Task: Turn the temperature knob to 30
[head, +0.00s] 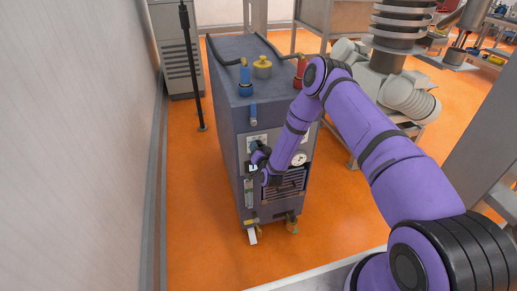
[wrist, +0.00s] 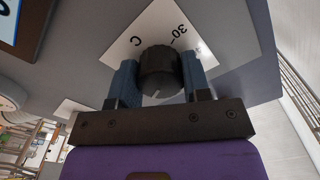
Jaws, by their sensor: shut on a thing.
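The temperature knob (wrist: 159,70) is a black round knob on a white dial plate (wrist: 139,34) in the wrist view. The plate carries a "C" and a "30" mark, with the "30" at the upper right of the knob. A light pointer line shows on the knob's lower edge, away from the "30". My gripper (wrist: 160,78) has its two blue fingers against the knob's left and right sides and is shut on it. In the head view my gripper (head: 258,160) is at the front of the grey machine (head: 229,135), and the arm hides the knob.
Hoses and red and blue fittings (head: 245,80) top the machine. A round gauge (head: 299,159) and a vent grille (head: 290,183) are on its front. A pale wall (head: 75,140) stands to the left. Orange floor (head: 200,240) is open in front of the machine.

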